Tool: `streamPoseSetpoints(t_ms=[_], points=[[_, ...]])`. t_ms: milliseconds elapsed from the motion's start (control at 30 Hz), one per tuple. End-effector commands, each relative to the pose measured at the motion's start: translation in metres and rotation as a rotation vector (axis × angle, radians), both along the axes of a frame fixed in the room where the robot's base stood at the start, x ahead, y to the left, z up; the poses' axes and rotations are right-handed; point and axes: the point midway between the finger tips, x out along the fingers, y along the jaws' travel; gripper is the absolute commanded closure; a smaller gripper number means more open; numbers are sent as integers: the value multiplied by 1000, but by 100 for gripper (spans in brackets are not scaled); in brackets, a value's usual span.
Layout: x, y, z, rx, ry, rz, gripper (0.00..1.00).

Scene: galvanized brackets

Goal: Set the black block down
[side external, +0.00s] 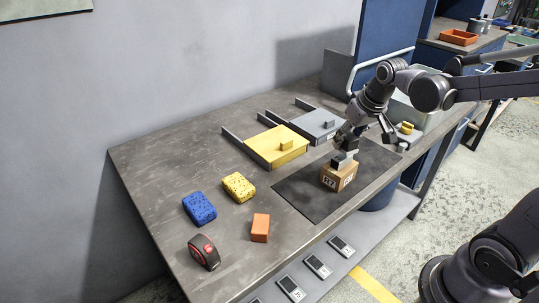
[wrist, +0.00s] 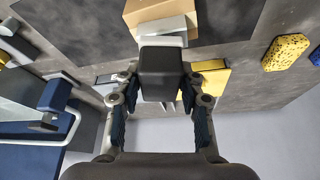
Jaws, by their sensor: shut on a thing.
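My gripper (wrist: 161,88) is shut on the black block (wrist: 162,66), with one finger on each side of it in the wrist view. In the side view my gripper (side external: 352,138) is above the dark mat (side external: 297,197), close over a tan box (side external: 345,178) with black-and-white labels. Grey pieces (side external: 342,161) lie on top of that box, and they also show behind the block in the wrist view. I cannot tell whether the black block touches them. My fingers partly hide the block in the side view.
A yellow drawer (side external: 270,150) and a grey drawer (side external: 316,125) stand behind the mat. A blue sponge (side external: 199,208), a yellow sponge (side external: 239,186), an orange block (side external: 260,228) and a tape measure (side external: 204,252) are at the left. A grey bin (side external: 400,115) is at the right.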

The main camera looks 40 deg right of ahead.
Motion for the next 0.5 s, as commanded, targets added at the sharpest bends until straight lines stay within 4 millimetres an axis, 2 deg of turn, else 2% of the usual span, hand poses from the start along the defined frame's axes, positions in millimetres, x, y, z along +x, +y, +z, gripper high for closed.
streamPoseSetpoints(t_ms=[33,200,367,500], points=[[-2,11,0,1,0,63,93],[-6,32,0,-1,0,205,93],[-3,47,-6,-2,1,252,93],[7,69,-20,-1,1,256,93]])
